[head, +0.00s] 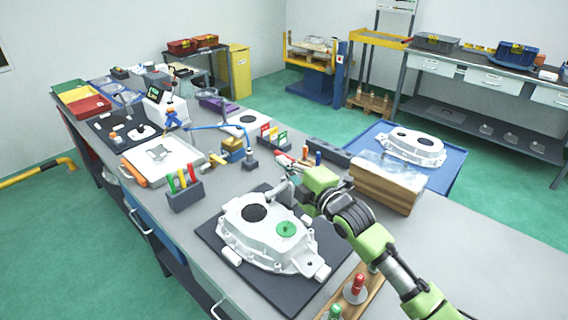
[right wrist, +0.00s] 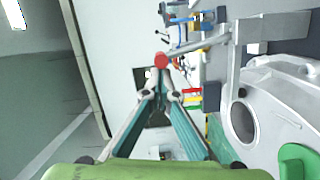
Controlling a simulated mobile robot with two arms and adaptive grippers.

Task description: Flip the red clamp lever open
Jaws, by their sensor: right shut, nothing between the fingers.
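A white aluminium casting (head: 255,235) with a round dark bore and a green disc (head: 287,229) lies on a dark mat on the bench. In the right wrist view, a grey clamp arm (right wrist: 200,44) runs left from an upright grey bar beside the casting (right wrist: 275,115). A red ball knob (right wrist: 161,60) shows at its left end. My right gripper (right wrist: 160,88) is shut and empty, its fingertips close to the knob; I cannot tell whether they touch it. In the head view my right gripper (head: 294,187) is above the casting's far edge and largely hides the clamp.
A cardboard box (head: 385,185) with clear wrap stands right of my gripper. A holder with coloured handles (head: 184,190) stands left of the mat (head: 322,270). A wooden rack with red and green handles (head: 352,292) is in front. A second casting (head: 412,147) lies on a blue surface behind.

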